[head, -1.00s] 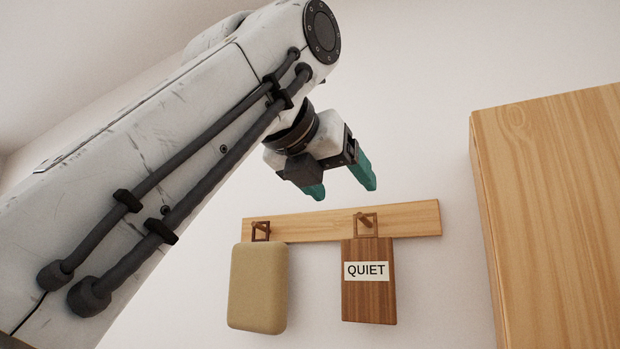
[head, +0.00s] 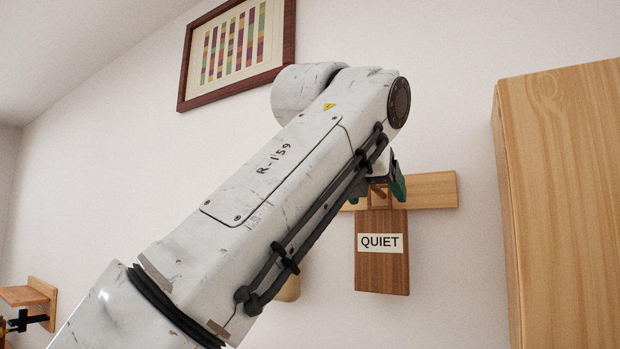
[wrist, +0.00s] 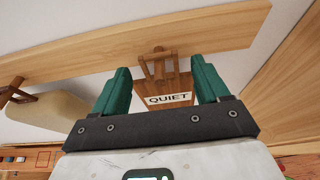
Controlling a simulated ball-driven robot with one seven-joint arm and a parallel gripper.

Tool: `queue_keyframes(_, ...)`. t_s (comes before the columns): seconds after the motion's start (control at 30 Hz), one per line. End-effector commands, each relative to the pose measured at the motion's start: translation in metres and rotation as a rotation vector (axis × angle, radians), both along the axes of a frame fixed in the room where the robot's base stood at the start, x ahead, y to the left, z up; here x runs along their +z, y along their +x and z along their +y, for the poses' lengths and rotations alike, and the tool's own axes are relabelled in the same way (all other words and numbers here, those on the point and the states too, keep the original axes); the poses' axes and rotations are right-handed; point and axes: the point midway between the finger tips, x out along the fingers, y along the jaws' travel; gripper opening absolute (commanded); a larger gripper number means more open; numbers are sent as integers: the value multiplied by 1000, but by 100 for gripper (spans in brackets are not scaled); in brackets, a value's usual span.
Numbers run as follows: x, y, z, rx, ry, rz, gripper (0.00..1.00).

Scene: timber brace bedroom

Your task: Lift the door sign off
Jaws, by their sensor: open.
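The door sign (head: 381,270) is a dark wooden board with a white QUIET label. It hangs by a brown loop from a peg on a pale wooden rail (head: 436,190). My gripper (head: 377,198) is open at the sign's top, with its teal fingers either side of the loop. In the wrist view my gripper (wrist: 158,85) has one finger left and one right of the loop, and the sign (wrist: 170,90) shows between them. I cannot tell whether the fingers touch it. My arm hides part of the rail in the head view.
A beige padded thing (wrist: 45,105) hangs from the rail left of the sign; my arm mostly hides it in the head view. A wooden cabinet (head: 565,190) stands close on the right. A framed picture (head: 237,50) hangs upper left, and a small shelf (head: 30,296) is lower left.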

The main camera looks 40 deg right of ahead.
Motion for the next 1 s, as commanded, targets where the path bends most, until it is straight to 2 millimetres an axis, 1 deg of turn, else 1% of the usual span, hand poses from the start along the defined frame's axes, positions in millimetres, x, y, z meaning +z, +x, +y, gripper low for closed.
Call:
queue_keyframes(0.3,-1,1,-3,-1,0,0,74)
queue_keyframes(0.33,-1,1,-3,-1,0,0,73)
queue_keyframes(0.97,-1,1,-2,0,0,0,12)
queue_keyframes(1.0,-1,0,-2,0,0,0,40)
